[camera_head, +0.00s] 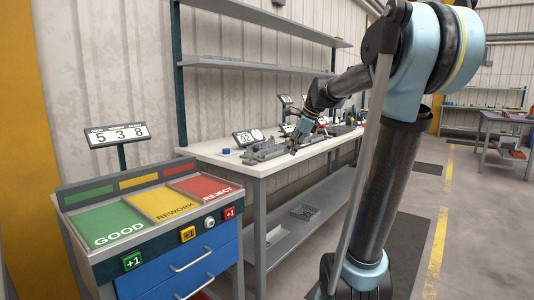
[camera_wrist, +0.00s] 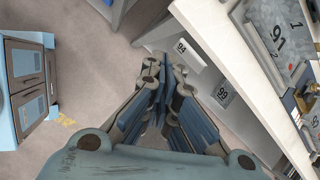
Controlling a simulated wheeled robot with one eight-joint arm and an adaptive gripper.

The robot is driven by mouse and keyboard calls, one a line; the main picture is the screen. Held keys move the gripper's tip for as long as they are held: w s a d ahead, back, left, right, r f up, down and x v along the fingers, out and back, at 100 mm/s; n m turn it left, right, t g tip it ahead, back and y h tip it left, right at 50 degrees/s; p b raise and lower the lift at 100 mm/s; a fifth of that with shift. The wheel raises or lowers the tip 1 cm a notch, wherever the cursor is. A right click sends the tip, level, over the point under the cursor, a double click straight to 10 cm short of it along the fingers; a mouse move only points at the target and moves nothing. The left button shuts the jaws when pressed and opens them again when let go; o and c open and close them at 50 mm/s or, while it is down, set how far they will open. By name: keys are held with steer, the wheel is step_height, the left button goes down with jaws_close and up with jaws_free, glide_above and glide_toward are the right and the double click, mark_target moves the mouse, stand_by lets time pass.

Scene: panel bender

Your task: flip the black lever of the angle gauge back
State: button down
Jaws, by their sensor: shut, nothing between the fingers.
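My gripper (camera_head: 295,147) is above the front part of the white workbench (camera_head: 215,154) in the head view, close to a grey metal fixture (camera_head: 265,152). In the wrist view my gripper (camera_wrist: 165,80) has its fingers together, with nothing between them. The fingers point past the bench's front edge, over the floor and lower shelf. I cannot make out the angle gauge or its black lever for certain in either view; the bench items near my gripper are small and partly hidden by it.
Numbered grey plates (camera_wrist: 282,38) and a brass-coloured part (camera_wrist: 290,103) lie on the bench at the wrist view's right. A small display (camera_head: 243,138) and a blue cap (camera_head: 226,151) are on the bench. A sorting cabinet (camera_head: 150,225) stands at the front left.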

mark_target(253, 154)
steer(key=w+a+r+m+y, duration=0.1)
steer(key=w+a+r+m, duration=0.1)
steer(key=w, duration=0.5)
steer(key=shift+a+r+m, duration=0.15)
steer(key=shift+r+m, duration=0.5)
steer(key=shift+m, duration=0.45)
steer(key=w+a+f, duration=0.1)
steer(key=a+f, duration=0.1)
steer(key=w+a+f, duration=0.1)
steer(key=a+f, duration=0.1)
steer(key=f, duration=0.1)
steer(key=w+a+f, duration=0.2)
steer(key=a, duration=0.1)
steer(key=shift+f, duration=0.3)
steer(key=shift+w+a+r, duration=0.2)
steer(key=shift+w+a, duration=0.05)
steer(key=shift+a, duration=0.25)
